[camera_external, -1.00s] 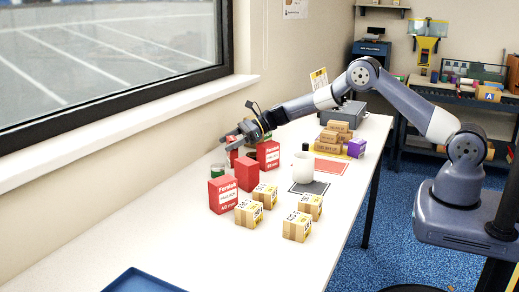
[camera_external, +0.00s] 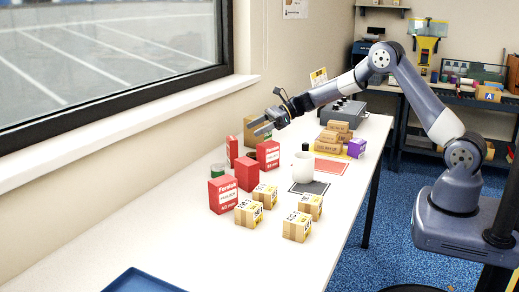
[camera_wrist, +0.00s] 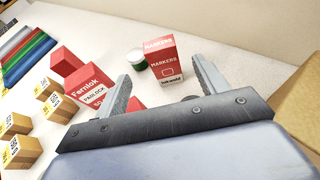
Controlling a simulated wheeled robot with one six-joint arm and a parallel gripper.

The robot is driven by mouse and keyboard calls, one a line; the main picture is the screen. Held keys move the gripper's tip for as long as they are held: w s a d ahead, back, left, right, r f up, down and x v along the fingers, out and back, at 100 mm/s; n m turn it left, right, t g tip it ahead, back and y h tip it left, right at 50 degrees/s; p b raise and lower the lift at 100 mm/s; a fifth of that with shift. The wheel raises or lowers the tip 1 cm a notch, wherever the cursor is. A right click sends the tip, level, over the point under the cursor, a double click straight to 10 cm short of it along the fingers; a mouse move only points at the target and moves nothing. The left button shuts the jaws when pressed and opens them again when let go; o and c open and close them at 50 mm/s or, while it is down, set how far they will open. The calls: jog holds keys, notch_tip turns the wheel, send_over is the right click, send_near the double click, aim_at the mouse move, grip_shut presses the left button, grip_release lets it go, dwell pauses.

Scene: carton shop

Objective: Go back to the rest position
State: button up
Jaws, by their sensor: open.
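My gripper (camera_external: 262,125) is open and empty. It hangs above the back part of the white table (camera_external: 180,245), over the group of red boxes. In the wrist view its two fingers (camera_wrist: 163,85) stand apart. A red "MARKERS" box (camera_wrist: 162,66) and a green-and-white round tin (camera_wrist: 139,61) show beyond and between them. A red Fernlok box (camera_wrist: 85,84) lies to the left, partly hidden by the left finger. In the external view my arm reaches in from the right, bent high at its elbow.
Several small cartons (camera_external: 297,226) stand in front of the red boxes (camera_external: 223,194). A larger brown carton (camera_external: 256,132) stands behind my gripper. A blue tray (camera_external: 143,281) lies in front.

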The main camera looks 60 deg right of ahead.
aim_at(228, 144)
jog(key=shift+a, duration=0.1)
jog(key=p+x, duration=0.2)
jog(key=x, duration=0.9)
jog(key=shift+w+r+p, duration=0.1)
jog(key=shift+p, duration=0.2)
jog(key=shift+w+a+f, duration=0.2)
jog(key=shift+w+a, duration=0.1)
jog(key=shift+f+b, duration=0.3)
jog(key=shift+r+p, duration=0.3)
jog(key=shift+f, duration=0.15)
